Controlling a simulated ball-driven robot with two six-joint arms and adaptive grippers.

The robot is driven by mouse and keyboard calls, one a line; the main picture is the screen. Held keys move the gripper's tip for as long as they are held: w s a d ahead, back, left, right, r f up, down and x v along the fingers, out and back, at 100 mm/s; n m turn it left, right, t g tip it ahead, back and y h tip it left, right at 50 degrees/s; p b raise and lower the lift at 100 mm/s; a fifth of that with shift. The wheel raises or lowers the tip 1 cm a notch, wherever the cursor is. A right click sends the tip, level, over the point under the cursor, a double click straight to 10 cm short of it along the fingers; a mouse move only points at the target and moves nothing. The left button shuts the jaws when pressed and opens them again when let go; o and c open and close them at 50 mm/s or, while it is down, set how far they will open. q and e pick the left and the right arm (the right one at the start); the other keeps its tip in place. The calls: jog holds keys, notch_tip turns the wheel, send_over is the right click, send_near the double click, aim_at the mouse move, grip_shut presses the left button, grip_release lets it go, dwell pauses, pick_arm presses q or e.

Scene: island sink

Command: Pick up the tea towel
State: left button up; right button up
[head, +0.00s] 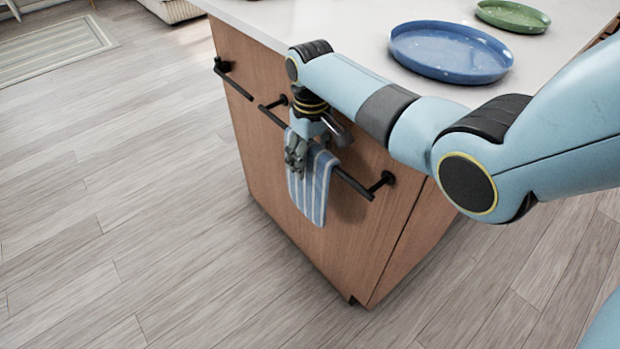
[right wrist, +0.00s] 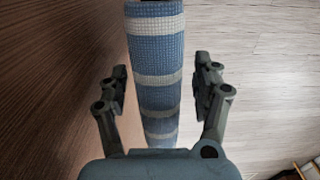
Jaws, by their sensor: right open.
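The blue and white striped tea towel (head: 313,190) hangs over a black bar handle on the wooden front of the island. In the right wrist view the tea towel (right wrist: 157,60) runs down the middle of the picture. My right gripper (head: 299,160) is at the upper part of the towel, beside the bar. In the right wrist view its two fingers (right wrist: 162,80) stand apart, one on each side of the towel, with gaps showing. The gripper hides part of the towel's top in the head view. My left gripper is in neither view.
The black bar handle (head: 354,183) sticks out from the cabinet front (head: 282,236). Another black handle (head: 233,83) is further left. A blue plate (head: 450,50) and a green plate (head: 513,16) stand on the white countertop (head: 345,22). The wooden floor (head: 120,215) on the left is clear.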

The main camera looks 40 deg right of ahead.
jog(key=shift+f, duration=0.1)
jog(key=c, duration=1.2)
jog(key=shift+c, duration=0.2)
